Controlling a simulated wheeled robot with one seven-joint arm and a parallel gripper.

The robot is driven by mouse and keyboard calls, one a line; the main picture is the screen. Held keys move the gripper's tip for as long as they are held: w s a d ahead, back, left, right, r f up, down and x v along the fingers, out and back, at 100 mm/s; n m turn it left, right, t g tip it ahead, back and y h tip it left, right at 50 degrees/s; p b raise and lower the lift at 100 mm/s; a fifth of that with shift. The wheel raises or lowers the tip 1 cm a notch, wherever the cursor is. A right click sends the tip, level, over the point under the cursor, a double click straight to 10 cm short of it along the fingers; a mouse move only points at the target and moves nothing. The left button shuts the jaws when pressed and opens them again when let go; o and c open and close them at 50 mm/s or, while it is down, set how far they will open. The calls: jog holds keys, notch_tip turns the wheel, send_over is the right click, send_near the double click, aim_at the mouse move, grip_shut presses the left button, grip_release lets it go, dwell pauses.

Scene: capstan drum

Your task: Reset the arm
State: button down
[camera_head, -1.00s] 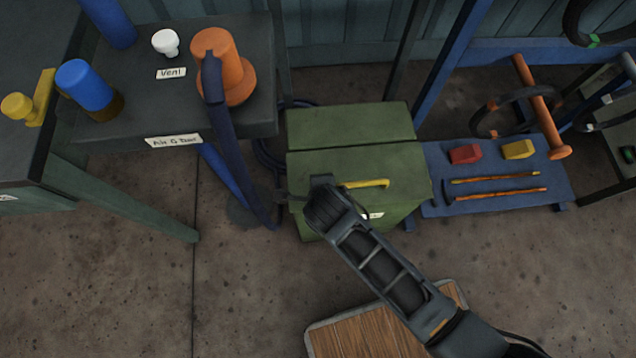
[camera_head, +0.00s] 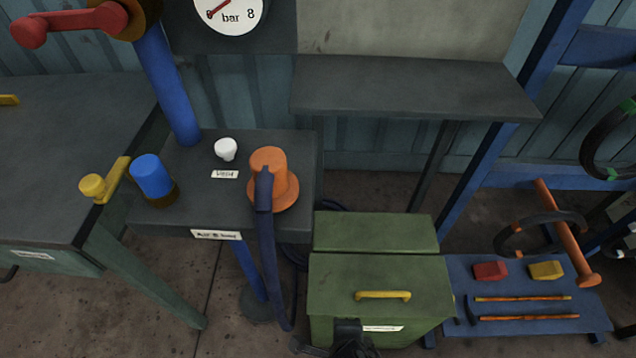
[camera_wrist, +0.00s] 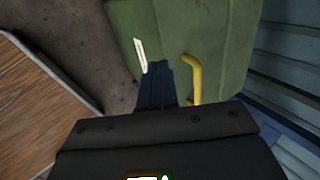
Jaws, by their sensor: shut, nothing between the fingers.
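My arm shows only at the bottom edge of the head view, in front of the green box (camera_head: 335,280), and its fingers cannot be made out there. In the wrist view my gripper (camera_wrist: 158,66) is shut and empty. It points toward the green box (camera_wrist: 225,30), close to its yellow handle (camera_wrist: 195,78) and white label (camera_wrist: 140,55). I cannot tell whether it touches the box. The box has its lid down in the head view.
An orange drum (camera_head: 270,178) with a dark strap stands on a bench with a white knob (camera_head: 226,149) and a blue knob (camera_head: 152,177). A blue board (camera_head: 520,300) with blocks and tools lies right. Bare floor shows at lower left. A gauge (camera_head: 230,14) hangs above.

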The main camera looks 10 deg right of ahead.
jog(key=s+d+r+n+t+y, duration=0.25)
jog(key=s+d+r+n, duration=0.25)
jog(key=s+r+n, duration=0.5)
jog(key=s+d+r+n+t, duration=0.3)
jog(key=s+d+r+n, duration=0.1)
jog(key=r, duration=0.6)
jog(key=s+d+r+n+t+h, duration=0.1)
jog(key=s+d+r+n+t, duration=0.2)
jog(key=r, duration=0.7)
jog(key=s+d+n, duration=0.1)
jog(key=s+n, duration=0.1)
jog(key=n, duration=0.1)
jog(key=shift+d, duration=0.15)
jog(key=shift+h, duration=0.25)
